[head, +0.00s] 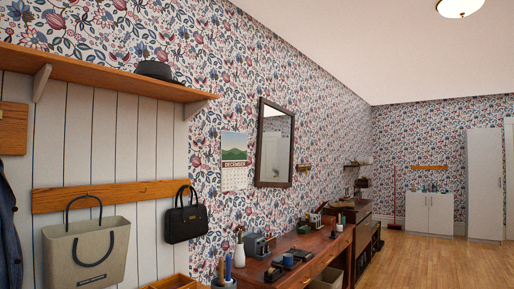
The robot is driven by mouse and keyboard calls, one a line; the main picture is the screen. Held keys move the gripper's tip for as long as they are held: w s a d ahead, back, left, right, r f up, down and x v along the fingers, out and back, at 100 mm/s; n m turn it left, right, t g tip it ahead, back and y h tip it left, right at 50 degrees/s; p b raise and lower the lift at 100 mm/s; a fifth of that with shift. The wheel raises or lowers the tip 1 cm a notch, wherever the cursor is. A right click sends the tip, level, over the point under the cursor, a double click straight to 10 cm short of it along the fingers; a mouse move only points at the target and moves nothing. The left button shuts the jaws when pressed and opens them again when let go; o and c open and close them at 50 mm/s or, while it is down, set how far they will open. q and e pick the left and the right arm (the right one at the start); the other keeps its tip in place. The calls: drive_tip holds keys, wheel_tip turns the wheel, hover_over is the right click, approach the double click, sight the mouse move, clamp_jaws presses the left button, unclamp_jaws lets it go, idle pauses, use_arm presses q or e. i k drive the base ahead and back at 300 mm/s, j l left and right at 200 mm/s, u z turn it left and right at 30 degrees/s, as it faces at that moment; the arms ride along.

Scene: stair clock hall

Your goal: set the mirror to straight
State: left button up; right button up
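The mirror (274,143) hangs on the floral wall in the middle of the head view. It has a dark wooden frame and a pale reflecting face. Its side edges lean slightly, with the top a little to the right of the bottom, so it looks tilted a few degrees clockwise; the slanted view makes the exact amount hard to judge. Nothing covers it. Neither of my grippers shows in this view.
A wooden desk (315,243) with small items stands below the mirror. A calendar (234,161) hangs left of it. A coat rail (110,195) holds a tote bag (86,254) and a black handbag (186,222). Wooden floor (425,265) is clear at right.

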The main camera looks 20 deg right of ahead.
sight(275, 153)
drive_tip(key=i+l+z, duration=0.5)
drive_tip(key=l, duration=0.15)
drive_tip(key=i+l+z, duration=0.7)
drive_tip(key=i, duration=0.55)
drive_tip(key=i+z, duration=0.2)
drive_tip(key=i, duration=0.6)
drive_tip(key=i+z, duration=0.15)
drive_tip(key=i, duration=1.15)
